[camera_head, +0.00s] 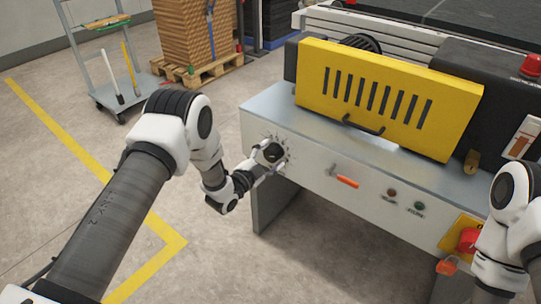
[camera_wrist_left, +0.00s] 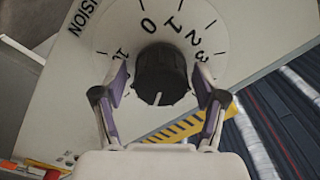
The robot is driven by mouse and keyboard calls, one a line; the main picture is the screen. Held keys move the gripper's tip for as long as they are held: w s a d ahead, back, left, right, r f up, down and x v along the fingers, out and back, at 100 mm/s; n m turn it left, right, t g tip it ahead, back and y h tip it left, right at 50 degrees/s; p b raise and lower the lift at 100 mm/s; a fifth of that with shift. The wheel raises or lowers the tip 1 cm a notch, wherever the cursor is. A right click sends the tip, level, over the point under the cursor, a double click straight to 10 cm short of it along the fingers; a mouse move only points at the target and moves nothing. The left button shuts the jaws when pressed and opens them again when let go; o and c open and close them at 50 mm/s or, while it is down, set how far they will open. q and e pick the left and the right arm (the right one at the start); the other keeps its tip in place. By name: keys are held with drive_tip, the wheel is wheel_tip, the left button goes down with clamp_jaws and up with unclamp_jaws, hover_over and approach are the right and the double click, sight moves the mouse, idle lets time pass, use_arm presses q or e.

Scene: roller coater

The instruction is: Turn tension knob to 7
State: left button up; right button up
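The black tension knob (camera_head: 274,153) is on the left part of the machine's pale front panel. In the left wrist view the knob (camera_wrist_left: 161,76) sits in a white dial (camera_wrist_left: 215,42) with 0, 1, 2, 3 and 10 readable. The other numbers are hidden by the knob and fingers. A white mark on the knob points down in that view, roughly away from the 0. My left gripper (camera_head: 268,163) is at the knob. Its purple-padded fingers (camera_wrist_left: 161,88) stand apart on either side of it, with narrow gaps showing. My right arm shows at the right edge, its gripper out of view.
An orange-handled lever (camera_head: 345,182), two small buttons (camera_head: 405,200) and a red knob on a yellow plate (camera_head: 467,240) are farther right on the panel. A yellow slotted guard (camera_head: 385,95) stands above. A trolley (camera_head: 115,85) and loaded pallet are behind left. Floor left is clear.

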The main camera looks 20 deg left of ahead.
use_arm(q)
drive_tip(key=v, duration=1.2)
